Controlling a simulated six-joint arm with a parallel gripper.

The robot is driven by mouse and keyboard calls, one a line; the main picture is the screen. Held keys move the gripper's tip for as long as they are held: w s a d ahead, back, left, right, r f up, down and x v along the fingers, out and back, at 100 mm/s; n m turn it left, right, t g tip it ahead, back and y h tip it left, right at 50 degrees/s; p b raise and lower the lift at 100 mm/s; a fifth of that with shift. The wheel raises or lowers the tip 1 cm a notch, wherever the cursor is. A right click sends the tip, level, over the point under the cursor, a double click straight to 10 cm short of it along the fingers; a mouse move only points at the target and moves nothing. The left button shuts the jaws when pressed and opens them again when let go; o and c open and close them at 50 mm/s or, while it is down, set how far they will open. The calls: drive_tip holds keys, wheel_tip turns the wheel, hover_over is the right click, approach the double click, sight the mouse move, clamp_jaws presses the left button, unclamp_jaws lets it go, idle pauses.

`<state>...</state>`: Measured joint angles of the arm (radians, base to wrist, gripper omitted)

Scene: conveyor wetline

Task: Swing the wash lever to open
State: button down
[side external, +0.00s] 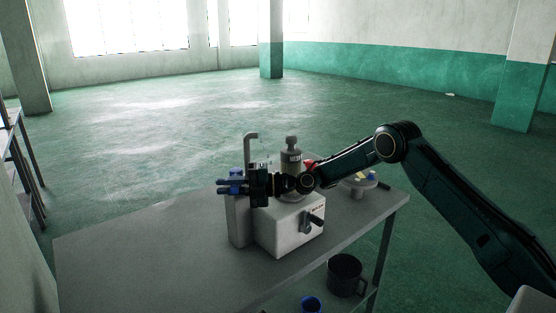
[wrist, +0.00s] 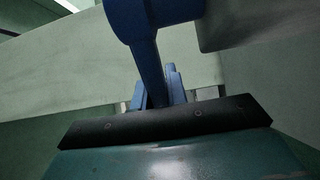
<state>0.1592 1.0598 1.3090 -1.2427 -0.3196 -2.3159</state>
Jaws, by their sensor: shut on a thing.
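The blue wash lever (wrist: 148,55) runs down from a round blue hub at the top of the wrist view to between my gripper's fingertips (wrist: 158,90). My gripper is shut on the lever, and its fingers hide the lever's lower end. In the side external view my gripper (side external: 230,186) reaches left across the upper part of the pale grey wash post (side external: 239,224). There the blue lever and blue fingers overlap, so the lever's exact angle is hard to tell.
A white box (side external: 283,233) with a black-handled knob (side external: 314,221) stands beside the post. Behind my wrist are a bent grey spout (side external: 249,142) and a labelled bottle (side external: 291,157). A dish (side external: 361,184) sits at right. The grey table (side external: 150,240) is clear at left.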

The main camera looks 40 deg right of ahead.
drive_tip(key=shift+s+d+n+g+y, duration=0.25)
drive_tip(key=shift+n+g+y, duration=0.15)
drive_tip(key=shift+n+g, duration=0.3)
drive_tip(key=shift+s+d+n+g+y, duration=0.25)
drive_tip(key=shift+n+g+y, duration=0.2)
drive_tip(key=shift+g, duration=0.35)
drive_tip(key=shift+s+g, duration=0.1)
drive_tip(key=shift+g, duration=0.2)
drive_tip(key=c, duration=1.4)
unclamp_jaws()
drive_tip(key=shift+d, duration=0.1)
drive_tip(key=shift+a+t, duration=0.2)
drive_tip(key=shift+t, duration=0.2)
